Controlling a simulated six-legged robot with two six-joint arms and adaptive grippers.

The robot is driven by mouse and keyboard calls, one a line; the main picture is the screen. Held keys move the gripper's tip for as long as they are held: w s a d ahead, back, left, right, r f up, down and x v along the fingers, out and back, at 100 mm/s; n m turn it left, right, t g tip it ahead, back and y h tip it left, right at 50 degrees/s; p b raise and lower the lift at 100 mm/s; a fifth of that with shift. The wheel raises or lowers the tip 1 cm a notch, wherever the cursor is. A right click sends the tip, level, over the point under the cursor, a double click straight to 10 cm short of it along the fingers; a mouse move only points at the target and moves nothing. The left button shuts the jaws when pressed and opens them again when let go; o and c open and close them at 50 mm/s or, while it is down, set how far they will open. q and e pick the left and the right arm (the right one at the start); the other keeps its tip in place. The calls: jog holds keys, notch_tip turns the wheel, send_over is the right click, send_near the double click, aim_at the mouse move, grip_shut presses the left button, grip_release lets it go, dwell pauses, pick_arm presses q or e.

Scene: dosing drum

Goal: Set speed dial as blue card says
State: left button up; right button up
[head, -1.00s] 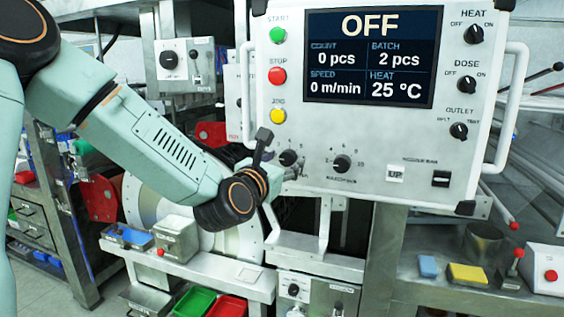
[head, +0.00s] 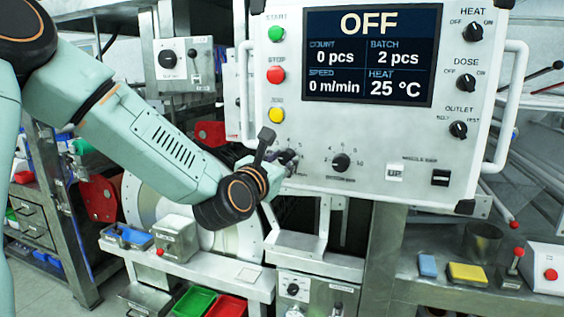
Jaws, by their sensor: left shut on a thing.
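The speed dial (head: 288,156) is a black knob at the lower left of the white control panel (head: 380,135), with small scale marks around it. My left gripper (head: 279,164) is at this knob and shut on it, partly covering it. The knob's pointer is hidden, so its setting cannot be read. The display (head: 368,55) reads OFF, speed 0 m/min, count 0 pcs, batch 2 pcs, heat 25 °C. No blue card with readable text is in view. My right gripper is not in view.
A second black knob (head: 341,161) sits close to the right of the gripper. Start (head: 276,32), stop (head: 276,75) and yellow (head: 277,115) buttons are above it. Heat, dose and outlet knobs line the panel's right side. Blue (head: 427,266) and yellow (head: 467,274) blocks lie on the bench below.

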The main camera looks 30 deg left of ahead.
pick_arm(q)
jog(key=m, duration=0.3)
jog(key=shift+m+b, duration=0.3)
jog(key=shift+b, duration=0.05)
jog(key=m, duration=0.4)
jog(key=shift+g, duration=0.4)
jog(key=o, duration=1.2)
jog(key=shift+s, duration=0.1)
jog(key=shift+c, duration=0.2)
